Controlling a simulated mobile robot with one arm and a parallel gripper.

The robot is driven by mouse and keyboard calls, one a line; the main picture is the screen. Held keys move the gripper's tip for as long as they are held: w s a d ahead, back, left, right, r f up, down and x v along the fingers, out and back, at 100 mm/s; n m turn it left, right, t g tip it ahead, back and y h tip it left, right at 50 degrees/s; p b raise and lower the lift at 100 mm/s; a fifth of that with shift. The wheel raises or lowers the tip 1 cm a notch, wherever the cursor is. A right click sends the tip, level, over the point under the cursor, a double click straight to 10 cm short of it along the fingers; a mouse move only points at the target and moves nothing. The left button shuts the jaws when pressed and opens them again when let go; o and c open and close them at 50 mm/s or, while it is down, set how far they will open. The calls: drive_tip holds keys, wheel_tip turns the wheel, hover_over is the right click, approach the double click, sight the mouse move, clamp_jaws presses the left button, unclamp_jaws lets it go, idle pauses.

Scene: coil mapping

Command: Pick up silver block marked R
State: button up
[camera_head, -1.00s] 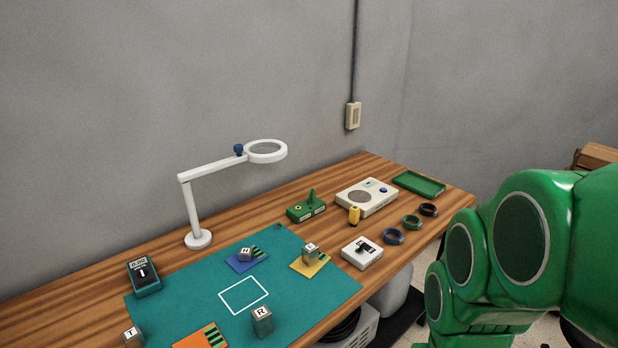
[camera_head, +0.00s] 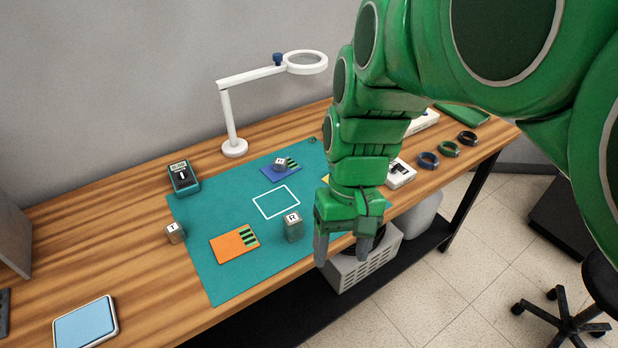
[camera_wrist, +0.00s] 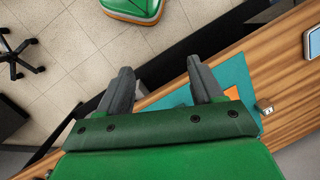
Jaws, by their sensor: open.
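The silver block marked R (camera_head: 293,227) stands upright on the teal mat (camera_head: 225,279), near its front edge and to the right of an orange card (camera_head: 235,244). My gripper (camera_head: 342,254) is open and empty, pointing down just right of the block and over the table's front edge. They look apart. In the wrist view my two grey fingers (camera_wrist: 162,85) are spread, with floor and the dark table edge between and beyond them. I cannot make out the R block in the wrist view.
A block marked T (camera_head: 175,233) stands left of the mat, and another silver block (camera_head: 280,164) sits on a blue card. A white lamp (camera_head: 235,148) and a green meter (camera_head: 184,178) stand behind. My arm hides part of the mat's right side.

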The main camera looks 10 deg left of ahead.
drive_tip(key=w+a+f+n+t+h, duration=0.1)
drive_tip(key=w+f+n+h, duration=0.4)
drive_tip(key=w+f+n, duration=0.1)
drive_tip(key=n+t+h, duration=0.6)
drive_tip(key=n+t, duration=0.4)
drive_tip(key=n, duration=0.5)
approach(286, 220)
drive_tip(key=x, duration=0.4)
drive_tip(key=shift+d, duration=0.2)
drive_tip(key=shift+x, duration=3.9)
drive_tip(key=shift+a+f+t, duration=0.1)
drive_tip(key=shift+a+t, duration=0.05)
drive_tip(key=shift+t, duration=0.25)
clamp_jaws()
